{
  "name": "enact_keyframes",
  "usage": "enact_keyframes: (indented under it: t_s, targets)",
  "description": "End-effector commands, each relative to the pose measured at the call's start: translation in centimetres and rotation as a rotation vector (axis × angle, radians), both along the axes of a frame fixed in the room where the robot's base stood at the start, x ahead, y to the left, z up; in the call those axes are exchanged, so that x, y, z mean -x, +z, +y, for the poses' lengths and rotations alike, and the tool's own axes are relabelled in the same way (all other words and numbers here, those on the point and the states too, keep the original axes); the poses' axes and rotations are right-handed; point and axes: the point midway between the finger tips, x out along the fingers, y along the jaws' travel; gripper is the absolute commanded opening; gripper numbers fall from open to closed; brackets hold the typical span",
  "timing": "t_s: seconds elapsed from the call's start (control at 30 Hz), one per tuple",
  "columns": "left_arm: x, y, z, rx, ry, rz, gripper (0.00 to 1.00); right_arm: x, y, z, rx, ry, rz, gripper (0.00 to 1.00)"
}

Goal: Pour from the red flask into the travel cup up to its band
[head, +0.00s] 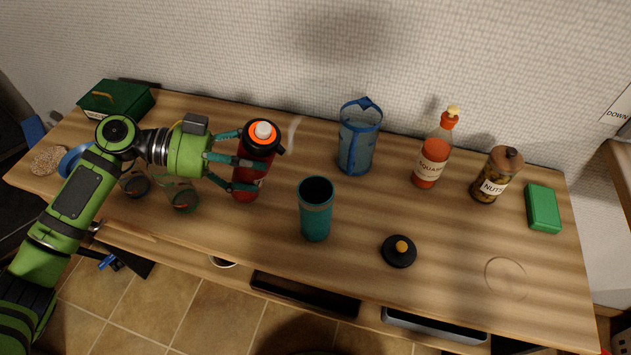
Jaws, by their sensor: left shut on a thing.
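The red flask (246,188) stands about upright on the left half of the wooden table, with an orange and white cap on top. My left gripper (248,165) is shut on the flask's body from the left. I cannot tell whether the flask's base touches the table. The teal travel cup (316,222) stands upright and open to the right of the flask, apart from it. Its inside is dark and I cannot make out a liquid level. A band circles it below the rim. My right gripper is out of view.
A black lid with an orange knob (398,252) lies right of the cup. Behind stand a blue translucent pitcher (356,148), a squash bottle (432,160) and a nuts jar (492,182). A green block (542,208) lies far right. Glasses (180,197) stand under my left arm.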

Motion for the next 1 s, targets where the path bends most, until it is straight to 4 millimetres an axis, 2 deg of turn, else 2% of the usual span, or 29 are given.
enact_keyframes:
  t_s: [0.03,0.13,0.27,1.0]
  targets:
    - [0.1,1.1,-0.2,-0.019,0.000,-0.018,0.24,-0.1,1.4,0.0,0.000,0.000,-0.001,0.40]
    - [0.2,0.8,-0.4,-0.060,-0.001,-0.040,0.24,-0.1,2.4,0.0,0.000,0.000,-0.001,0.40]
    - [0.2,0.2,-0.5,-0.077,0.001,-0.049,0.24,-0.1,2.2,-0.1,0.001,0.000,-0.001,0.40]
    - [0.5,-0.1,-1.0,-0.146,0.001,-0.089,0.24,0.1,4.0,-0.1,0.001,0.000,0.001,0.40]
